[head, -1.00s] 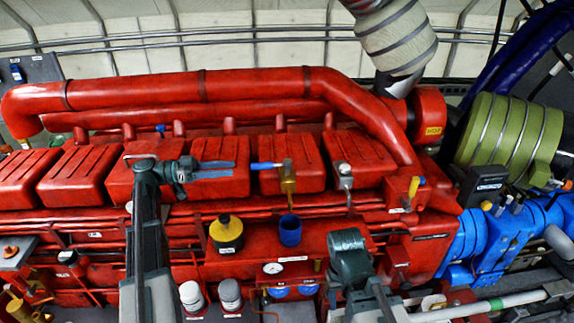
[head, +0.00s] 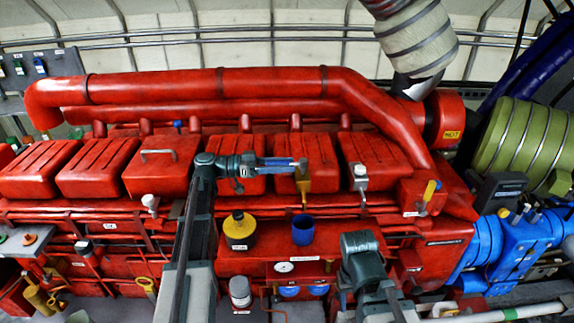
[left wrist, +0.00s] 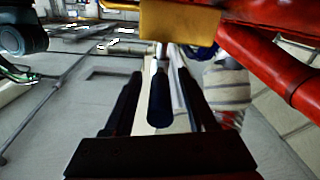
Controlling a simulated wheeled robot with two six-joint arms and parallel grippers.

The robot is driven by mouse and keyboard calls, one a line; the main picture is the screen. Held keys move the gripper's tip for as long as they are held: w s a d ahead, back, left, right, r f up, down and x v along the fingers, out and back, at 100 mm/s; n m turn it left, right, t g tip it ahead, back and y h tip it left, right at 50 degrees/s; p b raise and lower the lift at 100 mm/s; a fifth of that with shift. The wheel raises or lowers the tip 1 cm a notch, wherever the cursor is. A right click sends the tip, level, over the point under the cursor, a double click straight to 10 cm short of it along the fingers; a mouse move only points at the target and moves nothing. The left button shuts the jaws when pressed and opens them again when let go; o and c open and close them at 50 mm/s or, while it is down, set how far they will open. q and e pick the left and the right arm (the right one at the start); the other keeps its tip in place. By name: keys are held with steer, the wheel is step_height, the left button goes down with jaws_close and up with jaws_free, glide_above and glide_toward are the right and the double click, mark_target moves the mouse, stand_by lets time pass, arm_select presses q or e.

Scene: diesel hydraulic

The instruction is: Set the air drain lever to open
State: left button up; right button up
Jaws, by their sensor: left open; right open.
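The air drain lever is a dark blue handle on a brass valve (head: 303,183) at the front of the red engine. In the left wrist view its blue grip (left wrist: 158,98) points toward the camera and lies between my fingers, with the brass body (left wrist: 180,20) beyond it. My left gripper (head: 280,163) is open around the handle, a finger on each side with small gaps. In the head view the fingers mostly hide the handle. My right arm shows low at centre right, but its fingers are not visible.
A red pipe (head: 220,85) runs above the red covers (head: 95,168). A yellow-and-black cap (head: 239,230) and a blue cup (head: 303,231) stand below the valve. A white-topped fitting (head: 361,177) is to its right. A gauge (head: 284,267) is lower down.

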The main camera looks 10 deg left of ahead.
arm_select(q)
steer(key=shift+w+d, duration=0.15)
steer(key=shift+d, duration=0.3)
jaws_close()
stand_by(1.2)
